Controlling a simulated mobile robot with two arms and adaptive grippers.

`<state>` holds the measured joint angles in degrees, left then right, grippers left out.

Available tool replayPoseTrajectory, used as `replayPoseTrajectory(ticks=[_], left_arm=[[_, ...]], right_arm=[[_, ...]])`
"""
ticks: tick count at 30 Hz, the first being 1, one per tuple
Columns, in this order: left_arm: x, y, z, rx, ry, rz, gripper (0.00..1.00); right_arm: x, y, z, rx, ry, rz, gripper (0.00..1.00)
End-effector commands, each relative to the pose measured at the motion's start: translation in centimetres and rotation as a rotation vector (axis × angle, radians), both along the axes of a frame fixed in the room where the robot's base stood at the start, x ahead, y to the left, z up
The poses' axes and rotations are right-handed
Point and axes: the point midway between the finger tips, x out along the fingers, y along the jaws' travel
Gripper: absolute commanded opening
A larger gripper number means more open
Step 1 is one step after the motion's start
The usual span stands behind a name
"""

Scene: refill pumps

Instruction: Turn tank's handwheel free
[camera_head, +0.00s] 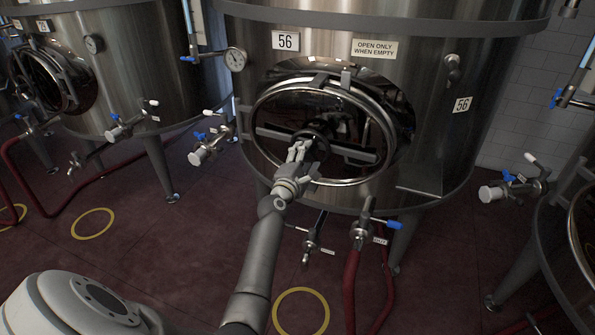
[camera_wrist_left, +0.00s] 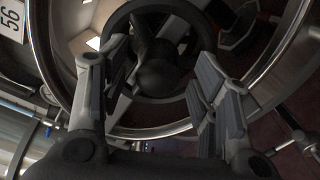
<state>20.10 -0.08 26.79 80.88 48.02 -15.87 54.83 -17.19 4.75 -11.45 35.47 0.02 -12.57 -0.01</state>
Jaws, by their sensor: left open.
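The tank (camera_head: 330,25) marked 56 stands in the middle of the head view, with a round manway door (camera_head: 345,110) low on its front. The dark handwheel (camera_head: 318,132) sits at the middle of that door, partly hidden behind my left gripper (camera_head: 298,150). In the left wrist view the handwheel (camera_wrist_left: 152,14) shows as a black rim with spokes and a rounded hub (camera_wrist_left: 155,70). My left gripper (camera_wrist_left: 160,85) is open there, its fingers on either side of the hub in the picture. I cannot tell whether they touch it. My right gripper is not in view.
A sign (camera_head: 375,49) reads "OPEN ONLY WHEN EMPTY". Below the door are a valve with a blue handle (camera_head: 388,223) and red hoses (camera_head: 351,285). Another tank (camera_head: 130,60) stands at left, and part of one at right. Yellow rings (camera_head: 301,312) mark the red floor.

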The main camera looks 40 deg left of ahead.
Motion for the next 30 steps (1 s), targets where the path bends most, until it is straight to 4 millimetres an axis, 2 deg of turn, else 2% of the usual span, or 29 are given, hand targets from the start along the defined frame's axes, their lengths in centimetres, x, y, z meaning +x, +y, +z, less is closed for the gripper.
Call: replayPoseTrajectory(ticks=[18,24,30], left_arm=[[-9.2,-2.2,-0.2,0.0,0.003,0.0,0.56],[-10.5,-2.5,0.0,0.0,0.001,0.001,0.56],[-10.7,-2.6,0.0,0.0,0.001,0.001,0.56]], right_arm=[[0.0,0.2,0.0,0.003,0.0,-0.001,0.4],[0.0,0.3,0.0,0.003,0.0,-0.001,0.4],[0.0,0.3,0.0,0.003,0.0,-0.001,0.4]])
